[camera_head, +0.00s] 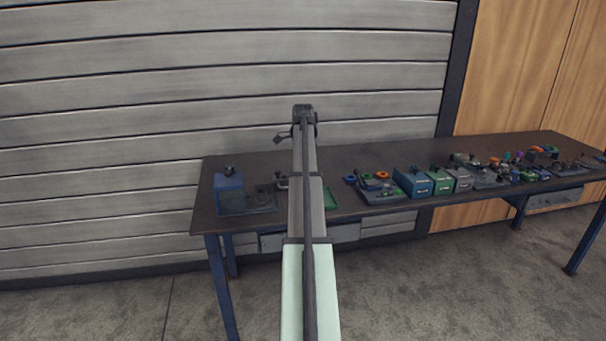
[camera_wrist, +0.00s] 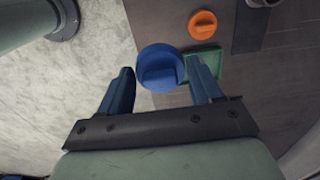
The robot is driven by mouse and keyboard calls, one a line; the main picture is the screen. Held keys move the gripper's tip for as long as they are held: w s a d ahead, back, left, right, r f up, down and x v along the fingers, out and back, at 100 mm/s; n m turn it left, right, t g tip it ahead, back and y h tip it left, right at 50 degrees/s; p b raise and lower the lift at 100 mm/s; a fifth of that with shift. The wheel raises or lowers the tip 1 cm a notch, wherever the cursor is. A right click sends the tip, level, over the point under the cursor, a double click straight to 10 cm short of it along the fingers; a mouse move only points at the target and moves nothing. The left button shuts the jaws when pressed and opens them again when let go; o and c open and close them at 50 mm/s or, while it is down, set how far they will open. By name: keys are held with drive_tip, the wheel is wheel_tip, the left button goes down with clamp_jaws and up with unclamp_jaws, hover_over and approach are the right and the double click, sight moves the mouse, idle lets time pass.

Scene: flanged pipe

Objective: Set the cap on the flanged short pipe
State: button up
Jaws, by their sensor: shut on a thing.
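In the wrist view, my gripper (camera_wrist: 161,66) is shut on a round blue cap (camera_wrist: 150,55) with a raised grip on top. The cap sits between the two fingertips, over the table. A grey pipe-like part (camera_wrist: 260,3), perhaps the flanged short pipe, is cut off by the top right edge, apart from the cap. In the head view, my own arm hides the gripper and the blue cap.
In the wrist view, an orange cap (camera_wrist: 202,24) lies beyond a green tray (camera_wrist: 215,55), beside a dark plate (camera_wrist: 250,35). In the head view, a blue box (camera_head: 229,196) stands at the table's left end; several fixtures crowd the right.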

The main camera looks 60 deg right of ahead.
drive_tip(key=w+a+f, duration=0.3)
drive_tip(key=w+a, duration=0.5)
drive_tip(key=w, duration=0.2)
hover_over(261, 191)
drive_tip(key=shift+s+a+f, duration=0.35)
drive_tip(key=shift+a+f, duration=0.1)
drive_tip(key=shift+f, duration=0.2)
drive_tip(key=shift+w+d+f, duration=0.2)
drive_tip(key=shift+w+d, duration=0.2)
drive_tip(key=shift+d, duration=0.1)
drive_tip(key=shift+f, duration=0.15)
drive_tip(key=shift+f, duration=1.35)
drive_tip(key=shift+f, duration=0.75)
idle(0.4)
drive_tip(key=o, duration=1.2)
